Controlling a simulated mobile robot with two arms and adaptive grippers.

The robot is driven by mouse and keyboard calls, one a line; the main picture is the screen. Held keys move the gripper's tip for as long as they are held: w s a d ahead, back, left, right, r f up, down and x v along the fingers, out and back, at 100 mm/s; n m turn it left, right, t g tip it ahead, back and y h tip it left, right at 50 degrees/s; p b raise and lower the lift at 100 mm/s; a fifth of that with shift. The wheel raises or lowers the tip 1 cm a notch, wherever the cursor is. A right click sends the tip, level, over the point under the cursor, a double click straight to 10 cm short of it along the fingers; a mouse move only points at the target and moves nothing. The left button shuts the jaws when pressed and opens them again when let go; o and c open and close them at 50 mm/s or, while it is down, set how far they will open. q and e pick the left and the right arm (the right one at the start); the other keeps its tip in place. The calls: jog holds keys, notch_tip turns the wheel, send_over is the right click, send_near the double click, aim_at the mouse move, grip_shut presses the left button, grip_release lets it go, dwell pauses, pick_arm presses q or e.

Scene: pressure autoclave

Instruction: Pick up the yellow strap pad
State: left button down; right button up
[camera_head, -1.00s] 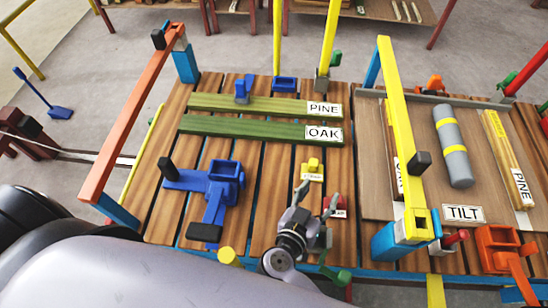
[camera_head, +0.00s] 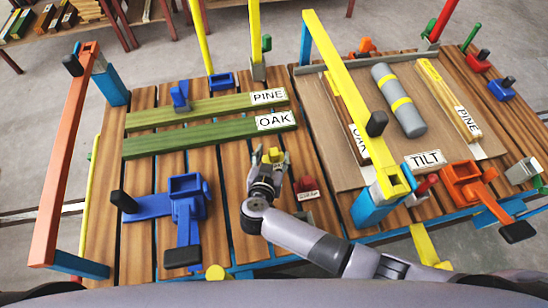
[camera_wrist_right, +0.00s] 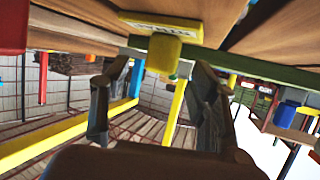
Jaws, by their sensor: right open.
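The yellow strap pad (camera_head: 275,152) is a small yellow block on the slatted wooden bench, just in front of the OAK board. My left gripper is not in view.
A small red labelled piece (camera_head: 307,187) lies right of my right gripper. A blue clamp (camera_head: 187,190) stands to the left, and the green OAK board (camera_head: 200,135) lies behind. A yellow bar (camera_head: 350,90) rises at the right, beside the TILT board (camera_head: 400,172).

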jog(key=shift+x, duration=1.1)
jog(key=c, duration=1.3)
